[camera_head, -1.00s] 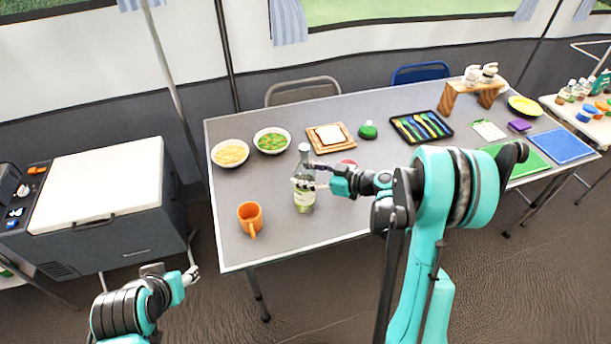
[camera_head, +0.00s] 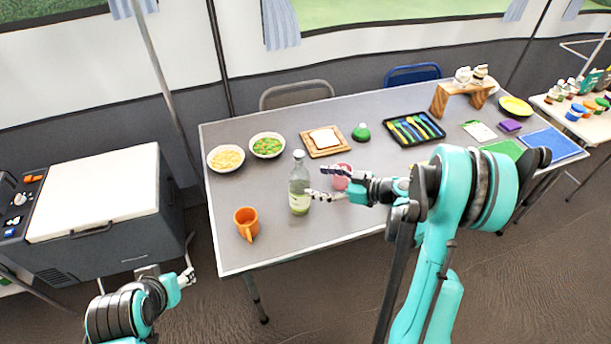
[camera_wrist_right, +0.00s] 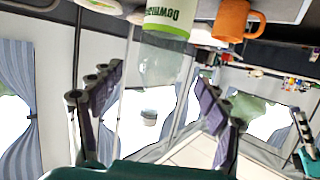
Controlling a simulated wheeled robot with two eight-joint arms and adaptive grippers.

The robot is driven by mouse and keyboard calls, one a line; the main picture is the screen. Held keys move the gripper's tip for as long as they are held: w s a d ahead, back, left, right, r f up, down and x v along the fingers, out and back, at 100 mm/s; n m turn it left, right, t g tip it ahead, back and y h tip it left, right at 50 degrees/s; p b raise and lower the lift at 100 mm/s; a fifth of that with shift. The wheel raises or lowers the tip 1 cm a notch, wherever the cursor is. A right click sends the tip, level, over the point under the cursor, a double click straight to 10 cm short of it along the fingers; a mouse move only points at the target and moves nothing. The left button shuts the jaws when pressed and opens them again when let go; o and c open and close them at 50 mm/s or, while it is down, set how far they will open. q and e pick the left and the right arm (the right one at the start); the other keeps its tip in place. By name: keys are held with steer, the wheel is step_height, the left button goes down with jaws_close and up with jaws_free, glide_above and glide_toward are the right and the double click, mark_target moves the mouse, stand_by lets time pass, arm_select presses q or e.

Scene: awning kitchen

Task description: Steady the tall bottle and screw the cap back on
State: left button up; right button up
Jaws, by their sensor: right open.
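The tall clear bottle (camera_head: 299,186) with a green-and-white label stands upright near the table's left front. It also shows in the right wrist view (camera_wrist_right: 163,58), upside down. A small pale piece (camera_wrist_right: 149,117) shows in line with its neck; I cannot tell whether it is the cap. My right gripper (camera_head: 321,183) is open and empty just right of the bottle. Its fingers (camera_wrist_right: 158,105) spread on either side of the bottle's line in the wrist view, apart from it. My left gripper (camera_head: 188,277) is low at the left, off the table; its jaw state is unclear.
An orange mug (camera_head: 246,222) stands left of the bottle, and a pink object (camera_head: 341,178) stands close behind my right gripper. Two bowls (camera_head: 226,158), a bread board (camera_head: 324,150) and a green item (camera_head: 361,132) lie farther back. A cooler (camera_head: 95,190) stands left of the table (camera_head: 280,243).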

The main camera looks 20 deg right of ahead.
steer(key=p+v, duration=0.1)
steer(key=v, duration=0.4)
stand_by(0.3)
steer(key=s+a+r+m+g+h, duration=0.3)
steer(key=s+a+m+h, duration=0.25)
steer(key=a, duration=0.25)
steer(key=s+r+m+h, duration=0.2)
steer(key=s+m+h, duration=0.2)
steer(key=s, duration=0.8)
steer(key=shift+s+r+h, duration=0.25)
steer(key=shift+h, duration=0.3)
steer(key=shift+a, duration=0.1)
stand_by(1.3)
